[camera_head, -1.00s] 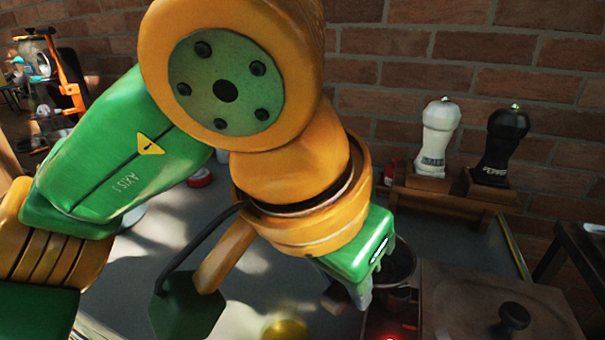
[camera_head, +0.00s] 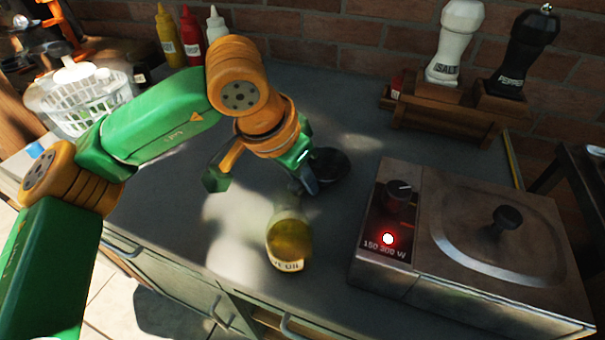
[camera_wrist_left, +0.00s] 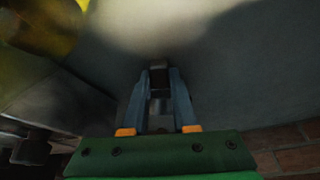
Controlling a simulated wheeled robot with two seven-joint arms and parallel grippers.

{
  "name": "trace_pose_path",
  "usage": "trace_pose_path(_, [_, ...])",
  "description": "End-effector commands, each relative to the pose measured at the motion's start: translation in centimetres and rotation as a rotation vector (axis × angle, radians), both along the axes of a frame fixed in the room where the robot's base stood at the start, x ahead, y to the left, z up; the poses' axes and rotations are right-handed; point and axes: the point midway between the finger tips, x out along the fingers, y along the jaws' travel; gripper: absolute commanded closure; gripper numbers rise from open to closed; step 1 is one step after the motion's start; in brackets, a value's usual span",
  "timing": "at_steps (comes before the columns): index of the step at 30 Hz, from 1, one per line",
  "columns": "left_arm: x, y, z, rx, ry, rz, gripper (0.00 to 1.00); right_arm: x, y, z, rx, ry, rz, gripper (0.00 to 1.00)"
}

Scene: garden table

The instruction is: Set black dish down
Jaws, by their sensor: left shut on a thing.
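The black dish (camera_head: 331,164) is a small round dark dish over the grey countertop, left of the steel appliance. My left gripper (camera_head: 308,184) is at its near left edge, pointing down, and is shut on it. Part of the dish is hidden behind the gripper. I cannot tell whether the dish touches the counter. In the left wrist view the two fingers of my left gripper (camera_wrist_left: 159,72) are close together with a small dark piece between them; most of the dish does not show there. My right gripper is not in view.
An oil jar (camera_head: 289,240) stands in front of the gripper. A steel appliance (camera_head: 470,235) with a lit red lamp is on the right. A wooden rack (camera_head: 440,125) holds salt and pepper mills behind. Sauce bottles (camera_head: 190,38) and a white basket (camera_head: 82,98) are at the back left.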

Motion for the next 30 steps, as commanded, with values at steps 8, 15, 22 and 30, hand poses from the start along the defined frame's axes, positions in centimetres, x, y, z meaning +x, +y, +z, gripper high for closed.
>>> trace_pose_path(8, [0.0, 0.0, -0.3, 0.0, 0.0, 0.0, 0.43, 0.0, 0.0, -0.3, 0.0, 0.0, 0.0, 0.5])
trace_pose_path(15, [0.0, 0.0, -0.2, 0.0, 0.0, 0.0, 0.43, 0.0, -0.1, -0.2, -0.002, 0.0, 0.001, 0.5])
trace_pose_path(22, [-1.1, 1.0, 4.0, -0.001, -0.006, 0.002, 0.43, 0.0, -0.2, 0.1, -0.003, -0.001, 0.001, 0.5])
trace_pose_path(30, [-3.1, 2.7, 10.2, -0.001, -0.003, 0.002, 0.43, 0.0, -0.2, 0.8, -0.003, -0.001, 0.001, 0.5])
